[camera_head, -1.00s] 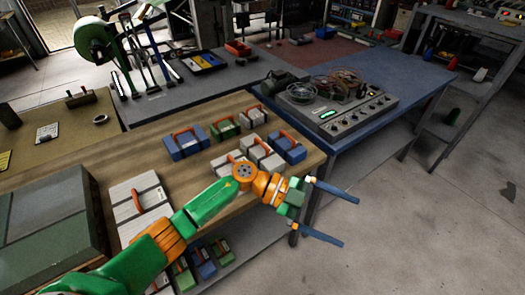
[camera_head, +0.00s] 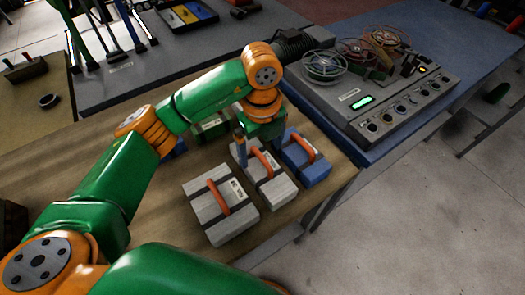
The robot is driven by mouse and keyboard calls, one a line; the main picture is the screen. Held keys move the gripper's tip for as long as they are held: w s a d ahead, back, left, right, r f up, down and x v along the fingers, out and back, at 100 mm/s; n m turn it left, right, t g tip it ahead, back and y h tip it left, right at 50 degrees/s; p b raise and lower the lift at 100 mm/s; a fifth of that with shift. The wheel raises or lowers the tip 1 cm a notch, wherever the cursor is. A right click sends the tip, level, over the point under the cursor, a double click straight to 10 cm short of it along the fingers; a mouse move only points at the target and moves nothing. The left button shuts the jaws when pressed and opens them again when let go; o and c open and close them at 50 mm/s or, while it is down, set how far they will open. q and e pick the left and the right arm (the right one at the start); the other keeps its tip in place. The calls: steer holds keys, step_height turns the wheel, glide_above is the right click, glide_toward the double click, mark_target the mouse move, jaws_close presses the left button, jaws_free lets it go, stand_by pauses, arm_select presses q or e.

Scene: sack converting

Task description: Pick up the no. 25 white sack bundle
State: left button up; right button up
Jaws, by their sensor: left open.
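Two white sack bundles with dark straps and orange handles are on the wooden table. The larger white bundle (camera_head: 216,226) is in front, in full view; the smaller white bundle (camera_head: 279,191) is just behind and to its right. Their labels are too small to read, so I cannot tell which is no. 25. My left gripper (camera_head: 259,146) points down over the rear of the smaller white bundle, close to its handle. It is open, with a blue finger at the bundle's left rear; contact is unclear. My right gripper is not in view.
A blue bundle (camera_head: 307,163) stands close on the right of the smaller white one. A green bundle (camera_head: 213,130) is behind, partly hidden by my arm. A grey control box (camera_head: 375,105) is on the blue table beyond. Bare wood (camera_head: 160,215) lies left of the bundles.

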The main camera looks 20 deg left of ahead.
mark_target(263, 168)
arm_select(q)
steer(key=shift+s+d+f+p, duration=0.3)
steer(key=shift+s+f+p, duration=0.15)
steer(key=shift+s, duration=0.2)
steer(key=shift+s+d+f+p, duration=0.3)
steer(key=shift+s+f, duration=0.1)
steer(key=shift+s, duration=0.2)
steer(key=f, duration=0.3)
steer(key=shift+w+a+f, duration=0.15)
steer(key=shift+w+f, duration=0.05)
steer(key=shift+f, duration=0.05)
steer(key=shift+w+f, duration=0.1)
steer(key=shift+w, duration=0.1)
steer(key=shift+c, duration=0.6)
steer(key=shift+s, duration=0.2)
steer(key=c, duration=1.1)
steer(key=shift+w, duration=0.1)
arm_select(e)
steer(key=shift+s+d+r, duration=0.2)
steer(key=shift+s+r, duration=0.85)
arm_select(q)
steer(key=shift+r, duration=0.2)
